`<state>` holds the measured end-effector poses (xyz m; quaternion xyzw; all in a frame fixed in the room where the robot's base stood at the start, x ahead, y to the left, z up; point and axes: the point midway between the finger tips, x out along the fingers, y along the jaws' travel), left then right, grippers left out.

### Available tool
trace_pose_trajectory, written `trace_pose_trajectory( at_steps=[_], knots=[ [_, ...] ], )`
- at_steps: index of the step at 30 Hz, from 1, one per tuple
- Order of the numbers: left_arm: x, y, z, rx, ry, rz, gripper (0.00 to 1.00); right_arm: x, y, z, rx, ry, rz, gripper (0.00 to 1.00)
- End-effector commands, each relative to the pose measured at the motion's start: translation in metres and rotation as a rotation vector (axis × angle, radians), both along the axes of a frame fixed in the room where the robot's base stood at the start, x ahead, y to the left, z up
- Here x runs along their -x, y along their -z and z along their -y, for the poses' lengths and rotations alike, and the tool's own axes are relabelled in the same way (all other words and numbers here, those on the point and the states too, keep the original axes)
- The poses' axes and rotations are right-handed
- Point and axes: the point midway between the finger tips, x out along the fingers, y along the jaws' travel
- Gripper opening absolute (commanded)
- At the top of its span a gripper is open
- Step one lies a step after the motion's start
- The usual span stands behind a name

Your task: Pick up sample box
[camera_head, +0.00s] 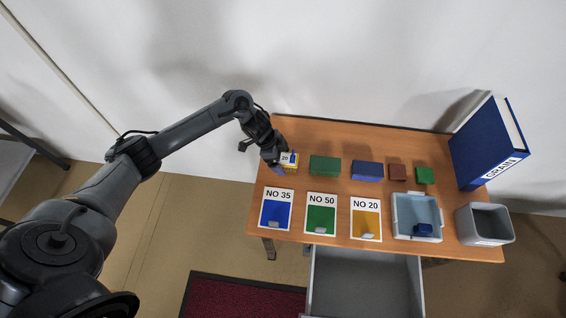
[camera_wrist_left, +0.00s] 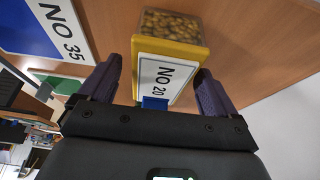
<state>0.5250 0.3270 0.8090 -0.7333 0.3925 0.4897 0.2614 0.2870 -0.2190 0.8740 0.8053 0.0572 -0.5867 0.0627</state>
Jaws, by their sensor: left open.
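The sample box (camera_wrist_left: 172,55) is a yellow box with a clear top part full of yellow-brown grains and a white label reading NO 20. In the head view the sample box (camera_head: 290,161) stands at the left end of the wooden table. My left gripper (camera_head: 279,167) is right at it. In the left wrist view my left gripper (camera_wrist_left: 158,85) is open, with one purple-grey finger on each side of the labelled face. A blue tab below the label lies near the gripper's palm. Contact between fingers and box cannot be told. My right gripper is not in view.
Green (camera_head: 325,166) and blue (camera_head: 367,171) blocks stand right of the box, then smaller brown and green ones. Cards NO 35 (camera_head: 277,209), NO 50 and NO 20 lie in front. A light-blue tray (camera_head: 404,229), grey bin (camera_head: 484,224) and GRAIN binder (camera_head: 485,145) stand right. A drawer is open.

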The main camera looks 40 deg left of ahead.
Motion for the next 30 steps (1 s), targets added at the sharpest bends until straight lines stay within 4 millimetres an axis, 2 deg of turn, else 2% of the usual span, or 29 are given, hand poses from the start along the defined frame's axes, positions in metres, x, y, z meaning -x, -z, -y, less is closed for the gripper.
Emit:
trace_pose_trajectory(
  at_steps=[1,6,26,30],
  knots=[
    [-0.001,0.006,0.001,0.000,-0.002,-0.001,0.92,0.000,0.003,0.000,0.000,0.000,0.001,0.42],
    [-0.003,0.014,0.004,-0.001,-0.002,0.001,0.92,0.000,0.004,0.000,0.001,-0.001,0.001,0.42],
    [-0.003,0.016,0.004,-0.001,-0.001,0.000,0.92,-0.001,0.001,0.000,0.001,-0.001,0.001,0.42],
    [-0.003,0.017,0.004,-0.001,-0.001,0.000,0.72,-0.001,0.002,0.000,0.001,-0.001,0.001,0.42]
  ],
)
